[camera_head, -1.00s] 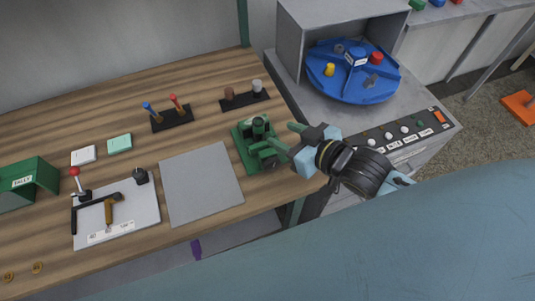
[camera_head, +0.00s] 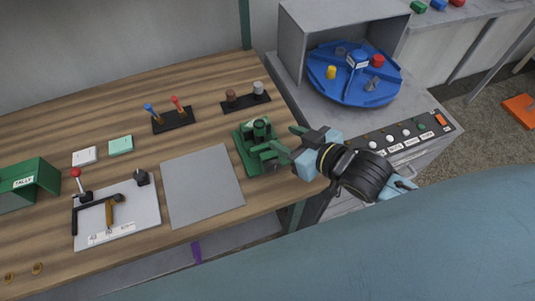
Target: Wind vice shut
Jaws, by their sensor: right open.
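The green vice (camera_head: 257,140) stands on the wooden bench near its right edge, on a green base. A small dark part of the vice, perhaps its handle, shows at its lower right side, close to my gripper. My right gripper (camera_head: 283,144) is open, with its green fingers pointing left at the vice's right side. Whether a finger touches the vice cannot be told. The gap between the vice's jaws is too small to judge. My left gripper is not in view.
A grey mat (camera_head: 202,186) lies left of the vice. A black rack (camera_head: 246,102) with two knobs stands behind it. A blue turntable (camera_head: 352,88) and a button panel (camera_head: 411,136) are at the right. A white board (camera_head: 142,215) with tools lies further left.

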